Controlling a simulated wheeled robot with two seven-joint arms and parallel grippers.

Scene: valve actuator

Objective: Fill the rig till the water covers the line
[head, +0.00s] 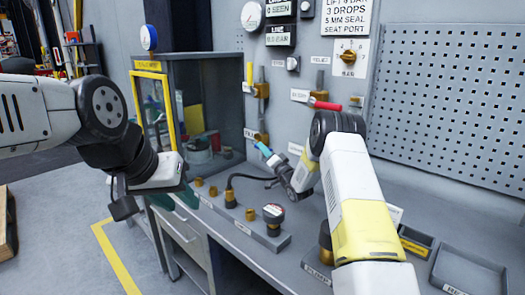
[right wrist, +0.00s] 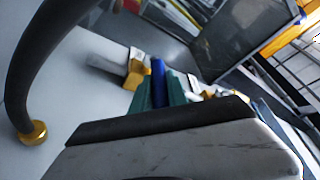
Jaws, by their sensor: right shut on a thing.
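The rig appears to be the glass-fronted cabinet (head: 205,62) with a yellow-edged door on the left of the bench. Vessels (head: 198,150) stand inside it; I cannot make out the water or a line. A blue lever handle (head: 263,149) sits low on the wall by a small label (head: 250,134). My right gripper (head: 274,160) is shut on this blue handle. In the right wrist view the handle (right wrist: 158,78) stands between teal fingertips. My left gripper (head: 175,199) hangs empty in front of the bench, its teal fingers apart.
A red-handled valve (head: 325,104) and a yellow-handled valve (head: 249,77) are on the wall. Trays (head: 468,272) lie at right. A perforated panel (head: 450,90) covers the right wall.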

